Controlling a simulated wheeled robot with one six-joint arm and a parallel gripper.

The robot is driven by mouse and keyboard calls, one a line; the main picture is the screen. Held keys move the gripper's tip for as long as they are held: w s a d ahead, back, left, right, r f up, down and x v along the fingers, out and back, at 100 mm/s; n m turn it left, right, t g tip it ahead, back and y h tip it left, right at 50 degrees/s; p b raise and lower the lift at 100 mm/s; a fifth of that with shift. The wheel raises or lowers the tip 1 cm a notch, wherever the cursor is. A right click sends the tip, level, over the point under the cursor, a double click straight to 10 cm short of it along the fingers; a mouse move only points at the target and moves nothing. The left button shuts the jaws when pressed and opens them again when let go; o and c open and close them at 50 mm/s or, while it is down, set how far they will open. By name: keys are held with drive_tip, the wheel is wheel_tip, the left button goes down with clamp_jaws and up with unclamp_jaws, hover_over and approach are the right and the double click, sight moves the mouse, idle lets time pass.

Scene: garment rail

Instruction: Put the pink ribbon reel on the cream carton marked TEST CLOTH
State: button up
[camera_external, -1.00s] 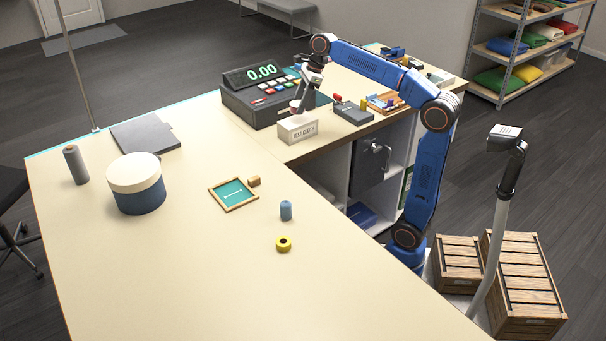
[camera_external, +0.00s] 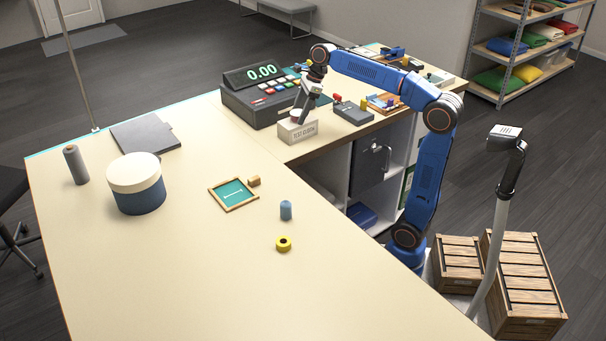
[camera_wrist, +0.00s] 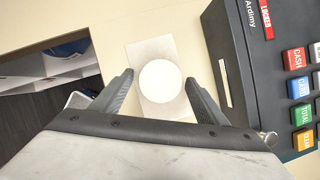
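The cream carton (camera_external: 298,133) stands near the edge of the counter; lettering on its front is too small to read surely. The pink ribbon reel (camera_external: 296,115) appears to rest on the carton's top, partly behind my gripper. In the wrist view the reel (camera_wrist: 161,82) is a pale, nearly white disc lying flat within the carton's top (camera_wrist: 150,49). My gripper (camera_wrist: 160,82) has its fingers apart on either side of the disc, with a gap at each side. In the external view my gripper (camera_external: 303,117) points down at the carton.
A cash register (camera_external: 258,100) stands just behind and left of the carton, close to the right finger in the wrist view. A card terminal (camera_external: 352,113) is to the right. The long table holds a round box (camera_external: 137,192), blue spool (camera_external: 286,210) and yellow tape roll (camera_external: 283,244).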

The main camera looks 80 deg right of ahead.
drive_tip(key=shift+r, duration=0.15)
drive_tip(key=v, duration=1.2)
drive_tip(key=s+a+f+n+h, duration=0.1)
drive_tip(key=s+a+f+n, duration=0.5)
drive_tip(key=f+n, duration=0.25)
drive_tip(key=s+a+f+n, duration=0.5)
drive_tip(key=a+f+n, duration=0.2)
drive_tip(key=f, duration=0.2)
drive_tip(key=s+a+f+n, duration=0.2)
drive_tip(key=s+f+n, duration=0.4)
drive_tip(key=f+n, duration=0.2)
drive_tip(key=s+a+f+n, duration=0.3)
drive_tip(key=s+f+n, duration=0.4)
drive_tip(key=f, duration=0.6)
drive_tip(key=shift+n+t+h, duration=0.3)
drive_tip(key=shift+n+h, duration=0.1)
drive_tip(key=shift+n, duration=0.15)
